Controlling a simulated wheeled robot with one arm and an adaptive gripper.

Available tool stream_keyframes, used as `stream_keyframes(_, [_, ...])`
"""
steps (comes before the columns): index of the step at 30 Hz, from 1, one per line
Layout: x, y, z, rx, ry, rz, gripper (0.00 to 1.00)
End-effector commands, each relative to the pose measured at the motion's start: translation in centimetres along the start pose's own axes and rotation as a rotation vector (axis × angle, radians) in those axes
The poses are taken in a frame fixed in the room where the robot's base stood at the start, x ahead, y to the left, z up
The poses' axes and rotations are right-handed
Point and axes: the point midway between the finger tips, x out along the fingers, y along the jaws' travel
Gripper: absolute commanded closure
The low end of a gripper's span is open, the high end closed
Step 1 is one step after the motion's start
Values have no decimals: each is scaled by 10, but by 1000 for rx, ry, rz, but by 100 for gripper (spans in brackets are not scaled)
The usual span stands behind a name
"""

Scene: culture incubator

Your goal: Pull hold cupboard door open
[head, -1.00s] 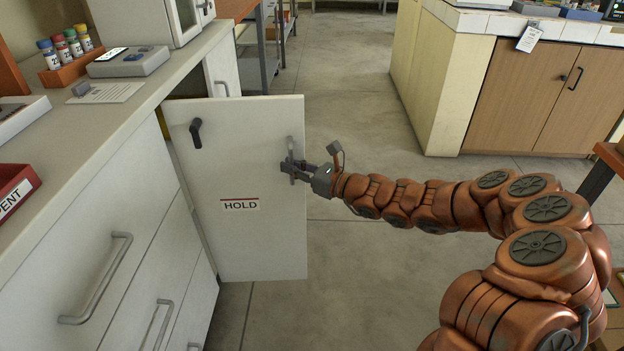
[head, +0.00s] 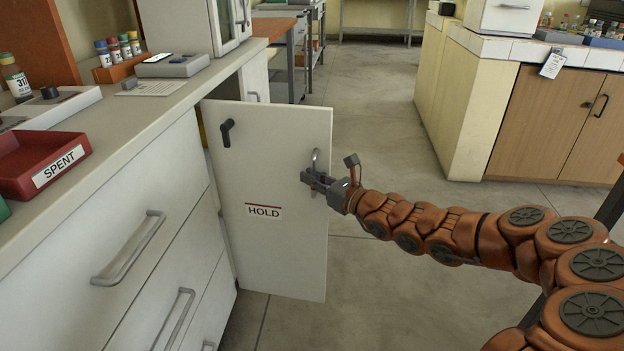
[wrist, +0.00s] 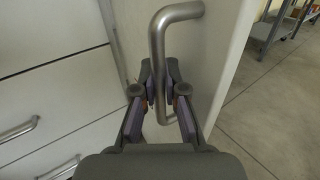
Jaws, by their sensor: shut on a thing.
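The white hold cupboard door (head: 270,240) with a HOLD label (head: 264,211) stands swung out from the counter front, and a dark gap shows behind its hinge side. A dark lever (head: 226,132) is near its top left. A grey bar handle (head: 316,160) is at its right edge. My gripper (head: 318,181) is at this handle. In the wrist view my gripper (wrist: 160,92) has its fingers closed around the handle (wrist: 157,50), one on each side of the bar.
White drawers with bar handles (head: 128,250) line the counter at left. On the counter are a red SPENT tray (head: 72,150), capped bottles (head: 113,50) and a grey device (head: 173,66). Open floor (head: 375,300) lies right of the door. A wooden cabinet (head: 545,120) stands at back right.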

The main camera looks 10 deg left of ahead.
Motion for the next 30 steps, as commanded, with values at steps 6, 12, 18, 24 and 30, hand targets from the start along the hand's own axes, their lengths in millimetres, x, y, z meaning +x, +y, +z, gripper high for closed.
stream_keyframes(6, [-2, -3, -1, -1, 2, -6, 75])
stream_keyframes(12, [-2, -4, -1, 0, 1, -6, 63])
stream_keyframes(18, [-1, -3, 0, 0, 1, -6, 63])
stream_keyframes(24, [-8, -3, 0, 1, 1, -5, 63])
stream_keyframes(30, [-26, -4, 0, 0, 0, -8, 63])
